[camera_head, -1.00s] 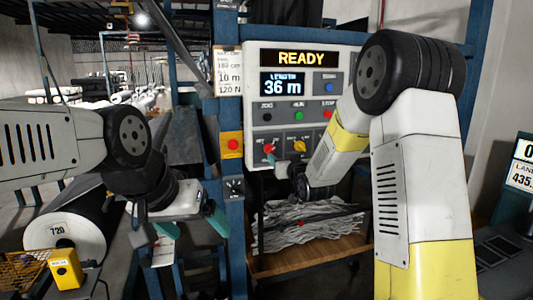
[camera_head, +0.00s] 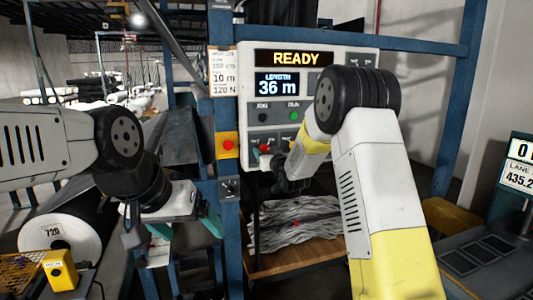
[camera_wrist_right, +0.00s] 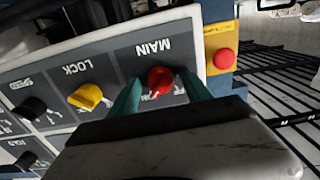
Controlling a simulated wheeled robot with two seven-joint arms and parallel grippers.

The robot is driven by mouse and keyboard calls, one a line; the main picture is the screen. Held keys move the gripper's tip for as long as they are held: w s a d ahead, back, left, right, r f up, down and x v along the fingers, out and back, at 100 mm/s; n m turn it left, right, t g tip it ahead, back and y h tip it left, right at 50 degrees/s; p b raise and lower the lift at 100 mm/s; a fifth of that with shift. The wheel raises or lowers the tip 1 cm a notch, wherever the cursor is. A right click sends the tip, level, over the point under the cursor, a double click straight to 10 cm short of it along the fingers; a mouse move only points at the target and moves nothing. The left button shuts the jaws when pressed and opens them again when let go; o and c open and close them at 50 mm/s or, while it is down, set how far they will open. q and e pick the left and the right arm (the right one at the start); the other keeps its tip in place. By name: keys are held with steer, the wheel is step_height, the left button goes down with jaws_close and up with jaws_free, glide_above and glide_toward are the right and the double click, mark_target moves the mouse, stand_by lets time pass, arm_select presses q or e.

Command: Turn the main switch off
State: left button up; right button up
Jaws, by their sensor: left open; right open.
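The main switch (camera_wrist_right: 160,80) is a red knob under an upside-down "MAIN" label in the right wrist view. It also shows as a small red spot (camera_head: 264,148) at the lower left of the control panel (camera_head: 259,55) in the head view. My right gripper (camera_wrist_right: 160,93) is open, with one teal finger on each side of the red knob. I cannot tell whether either finger touches it. In the head view the right gripper is close to the panel and partly hides it. My left gripper (camera_head: 182,230) is open and empty, low at the left, away from the panel.
The yellow lock knob (camera_wrist_right: 87,97) is beside the main switch. A red button on a yellow box (camera_head: 228,145) is mounted just left of the panel. The panel display reads READY and 36 m.

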jaws_close()
steer(key=shift+n, duration=0.3)
steer(key=n, duration=0.8)
steer(key=shift+n, duration=0.4)
steer(key=n, duration=0.4)
steer(key=shift+n, duration=2.2)
steer(key=shift+d, duration=0.1)
